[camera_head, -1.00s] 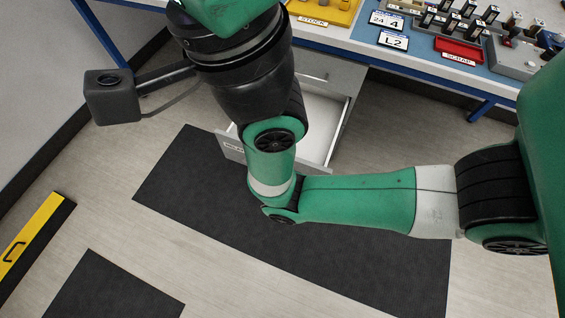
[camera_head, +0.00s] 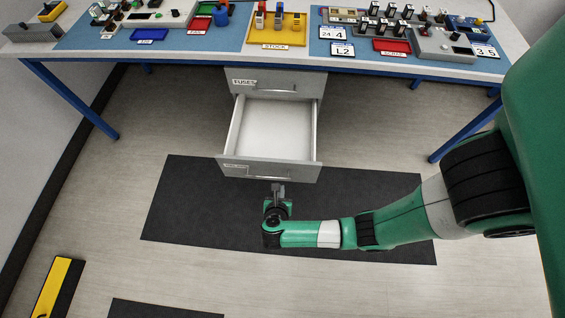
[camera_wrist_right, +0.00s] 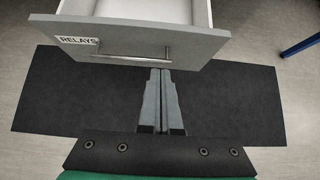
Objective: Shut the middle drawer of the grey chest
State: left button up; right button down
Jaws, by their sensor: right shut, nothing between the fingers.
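The grey chest (camera_head: 306,84) stands under the workbench. Its middle drawer (camera_head: 300,172) is pulled well out and looks empty inside. The drawer front also shows in the right wrist view (camera_wrist_right: 190,44), with a RELAYS label and a bar handle (camera_wrist_right: 128,60). My right gripper (camera_head: 278,186) is shut and empty in front of the drawer front. In the right wrist view the closed fingertips (camera_wrist_right: 160,72) are at the handle's right end, near the front's lower edge; I cannot tell if they touch it. My left gripper is not in view.
The top drawer labelled FUSES (camera_head: 270,80) is closed. The workbench (camera_head: 215,48) above carries trays and devices, with blue legs (camera_head: 70,96) at the sides. A dark mat (camera_head: 190,205) lies on the floor. A yellow and black object (camera_head: 55,290) lies at lower left.

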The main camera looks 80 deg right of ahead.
jog(key=b, duration=0.7)
send_near(283, 164)
jog(key=x, duration=0.3)
jog(key=a+f+x, duration=0.1)
jog(key=x, duration=0.1)
jog(key=shift+d+f, duration=0.2)
jog(key=shift+d, duration=0.05)
jog(key=shift+d+r, duration=0.1)
jog(key=shift+d, duration=0.25)
jog(key=shift+w+d+r, duration=0.1)
jog(key=shift+d, duration=0.1)
